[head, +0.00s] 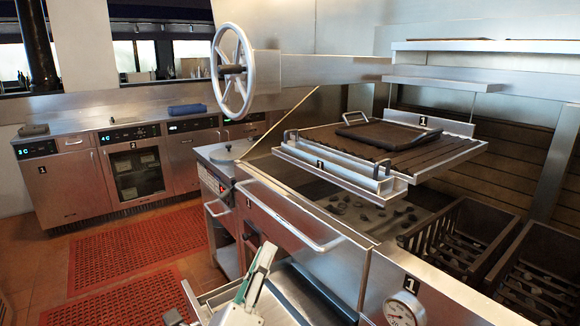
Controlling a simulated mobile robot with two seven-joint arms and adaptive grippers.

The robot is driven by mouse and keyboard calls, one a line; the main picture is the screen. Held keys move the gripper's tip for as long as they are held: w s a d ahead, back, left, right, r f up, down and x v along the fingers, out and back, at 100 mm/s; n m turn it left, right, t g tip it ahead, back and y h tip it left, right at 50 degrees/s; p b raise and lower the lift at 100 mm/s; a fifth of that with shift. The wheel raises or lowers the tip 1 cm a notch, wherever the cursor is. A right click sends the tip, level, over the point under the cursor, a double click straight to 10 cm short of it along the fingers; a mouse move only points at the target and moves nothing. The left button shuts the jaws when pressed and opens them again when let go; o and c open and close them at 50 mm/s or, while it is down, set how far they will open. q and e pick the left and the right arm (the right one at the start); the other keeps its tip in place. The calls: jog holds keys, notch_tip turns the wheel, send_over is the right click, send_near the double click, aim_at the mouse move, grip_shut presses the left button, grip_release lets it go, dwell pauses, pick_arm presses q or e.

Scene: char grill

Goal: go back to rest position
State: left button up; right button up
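My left gripper (259,268) shows at the bottom centre of the head view, in front of the grill. Its pale and green parts point up and away from me. It is seen edge-on, so I cannot tell whether its fingers are open or shut. I see nothing clearly held in it. My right gripper is not in view. The char grill (345,245) has a raised grate (440,158) with a framed black press or pan (375,134) on it. Coals lie in the bed below the grate.
A large handwheel (232,72) stands above the grill's left end. A steel front rail (285,225) and a dial gauge (403,310) are near me. Dark baskets (465,235) are at the right. Red mats (140,250) lie on the floor at left, before steel cabinets (65,188).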

pick_arm(q)
jog(key=s+a+f+n+g+y, duration=0.3)
jog(key=a+f+n+g+y, duration=0.4)
jog(key=a+f+n, duration=0.85)
jog(key=s+a+f+n+g+y, duration=0.4)
jog(key=s+a+f+n+g, duration=0.2)
jog(key=s+a+f, duration=1.1)
jog(key=d+f+n+t+h, duration=0.1)
jog(key=d+f+h, duration=0.2)
jog(key=d+f, duration=0.3)
jog(key=d+f+n+t+h, duration=0.2)
jog(key=d+f+h, duration=0.2)
jog(key=d, duration=0.7)
notch_tip(320, 180, down, 2)
jog(key=shift+w+f, duration=0.1)
jog(key=shift+w, duration=0.2)
jog(key=shift+d, duration=0.1)
